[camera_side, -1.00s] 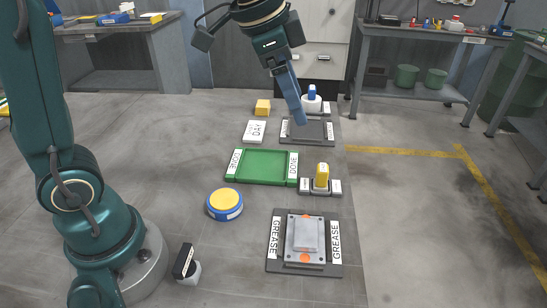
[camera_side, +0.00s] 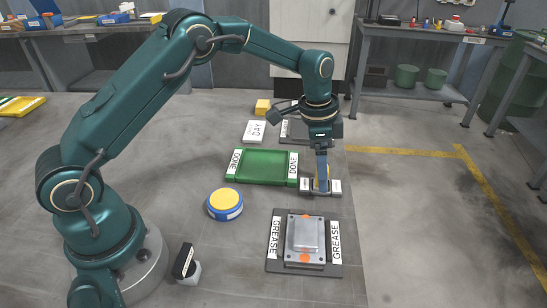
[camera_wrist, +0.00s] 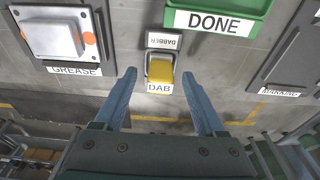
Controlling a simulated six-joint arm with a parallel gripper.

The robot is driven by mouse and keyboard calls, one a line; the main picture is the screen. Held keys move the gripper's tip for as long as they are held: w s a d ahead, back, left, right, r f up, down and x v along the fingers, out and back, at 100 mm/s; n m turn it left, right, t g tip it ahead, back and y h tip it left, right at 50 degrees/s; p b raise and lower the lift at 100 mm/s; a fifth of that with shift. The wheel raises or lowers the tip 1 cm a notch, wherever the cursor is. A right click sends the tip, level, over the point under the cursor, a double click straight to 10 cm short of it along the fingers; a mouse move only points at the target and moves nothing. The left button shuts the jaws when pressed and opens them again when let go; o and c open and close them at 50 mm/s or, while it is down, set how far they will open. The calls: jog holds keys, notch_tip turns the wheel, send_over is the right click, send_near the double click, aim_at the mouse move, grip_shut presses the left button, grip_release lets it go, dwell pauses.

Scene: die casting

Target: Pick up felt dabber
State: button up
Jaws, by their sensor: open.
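The felt dabber (camera_wrist: 160,69) is a yellow block standing in a small holder labelled DABBER and DAB. In the side view it is mostly hidden behind my gripper, with the holder's white labels (camera_side: 334,187) showing beside it. My gripper (camera_wrist: 155,88) points down over the dabber. In the wrist view its two blue fingers are open and spread to the left and right of the dabber, with nothing held between them. In the side view my gripper (camera_side: 322,186) overlaps the dabber; whether the fingers touch it I cannot tell.
A green DONE tray (camera_side: 262,167) lies just behind and left. The GREASE plate (camera_side: 304,236) with a grey metal block is in front.

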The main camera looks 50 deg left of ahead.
jog(key=shift+d+f, duration=0.1)
jog(key=shift+f, duration=0.5)
jog(key=shift+c, duration=0.3)
grip_shut()
jog(key=shift+r, duration=0.1)
